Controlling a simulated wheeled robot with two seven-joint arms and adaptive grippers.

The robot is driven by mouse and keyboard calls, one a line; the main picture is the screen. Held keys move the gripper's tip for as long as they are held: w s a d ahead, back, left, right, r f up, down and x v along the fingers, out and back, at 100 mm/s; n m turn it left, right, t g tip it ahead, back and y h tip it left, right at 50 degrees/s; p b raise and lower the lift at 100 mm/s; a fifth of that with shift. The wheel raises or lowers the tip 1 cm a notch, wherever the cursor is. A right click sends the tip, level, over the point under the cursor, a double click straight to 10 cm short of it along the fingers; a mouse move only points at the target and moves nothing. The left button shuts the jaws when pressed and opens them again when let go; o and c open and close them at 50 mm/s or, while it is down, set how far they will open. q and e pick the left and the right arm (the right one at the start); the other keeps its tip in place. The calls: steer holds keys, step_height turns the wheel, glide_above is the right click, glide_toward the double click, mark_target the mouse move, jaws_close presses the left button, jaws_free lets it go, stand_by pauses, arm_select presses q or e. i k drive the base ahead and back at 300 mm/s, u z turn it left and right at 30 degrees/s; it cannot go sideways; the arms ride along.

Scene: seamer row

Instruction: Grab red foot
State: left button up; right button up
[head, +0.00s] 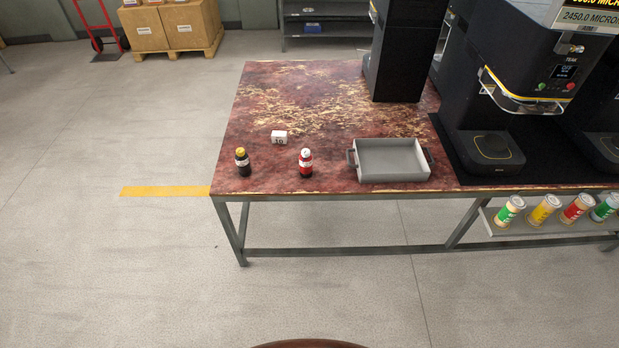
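Nothing shaped like a foot shows in the head view. A small red bottle (305,164) with a white cap and a pale label stands upright near the front edge of the worn reddish-brown table (290,95). A dark bottle (242,163) with a yellow cap stands upright to its left. Neither of my grippers is in view, and nothing touches the bottles.
A grey tray (392,177) with side handles sits right of the red bottle and looks empty. A small white block (279,137) lies behind the bottles. Black machines (489,148) stand at right. Several cans (544,210) rest on a lower shelf. Floor in front is clear.

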mark_target(307, 168)
steer(key=u, duration=0.8)
steer(key=i, duration=0.95)
steer(key=z, duration=0.15)
